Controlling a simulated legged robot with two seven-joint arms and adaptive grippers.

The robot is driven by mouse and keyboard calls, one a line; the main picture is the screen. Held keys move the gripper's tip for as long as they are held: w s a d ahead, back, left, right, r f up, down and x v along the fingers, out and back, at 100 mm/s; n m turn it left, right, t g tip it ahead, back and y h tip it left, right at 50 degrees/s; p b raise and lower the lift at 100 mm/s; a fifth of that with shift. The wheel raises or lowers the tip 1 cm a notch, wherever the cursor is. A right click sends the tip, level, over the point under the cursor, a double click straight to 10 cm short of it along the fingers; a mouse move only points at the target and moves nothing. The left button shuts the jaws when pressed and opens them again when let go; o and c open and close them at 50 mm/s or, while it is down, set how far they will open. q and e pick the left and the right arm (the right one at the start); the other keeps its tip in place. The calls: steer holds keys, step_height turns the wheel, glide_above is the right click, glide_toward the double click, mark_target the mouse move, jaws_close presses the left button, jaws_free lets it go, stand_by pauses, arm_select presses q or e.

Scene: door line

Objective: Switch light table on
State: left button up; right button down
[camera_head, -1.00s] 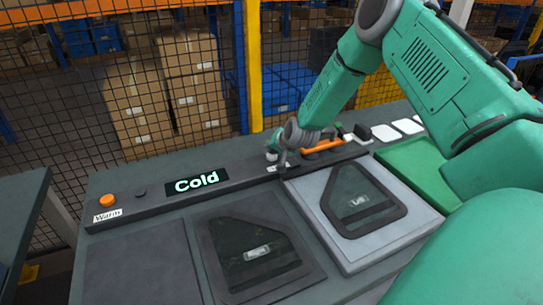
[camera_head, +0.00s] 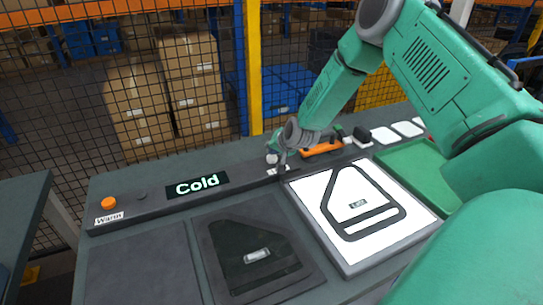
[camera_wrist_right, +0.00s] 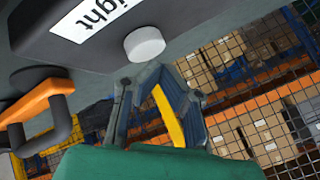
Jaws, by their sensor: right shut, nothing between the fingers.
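The light table (camera_head: 403,202) is lit bright white in the head view, with a dark door-shaped frame (camera_head: 362,203) lying on it. My right gripper (camera_head: 281,160) is at the control strip just behind the light table's far left corner, fingers shut and empty. In the right wrist view, a white round button (camera_wrist_right: 145,45) sits beside a label (camera_wrist_right: 92,15) ending in "ight". My right gripper (camera_wrist_right: 160,85) is close to that button; I cannot tell whether it touches. My left gripper is not in view.
A "Cold" display (camera_head: 197,185) and an orange button (camera_head: 108,203) with a "Warm" label are on the strip at left. An orange handle (camera_wrist_right: 38,105) is close beside my right gripper. A dark panel (camera_head: 252,254) and a green tray (camera_head: 415,165) flank the light table.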

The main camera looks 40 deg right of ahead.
mark_target(272, 158)
steer(key=shift+r, duration=0.25)
step_height(272, 158, up, 5)
steer(key=p, duration=0.4)
steer(key=shift+f, duration=0.15)
stand_by(0.9)
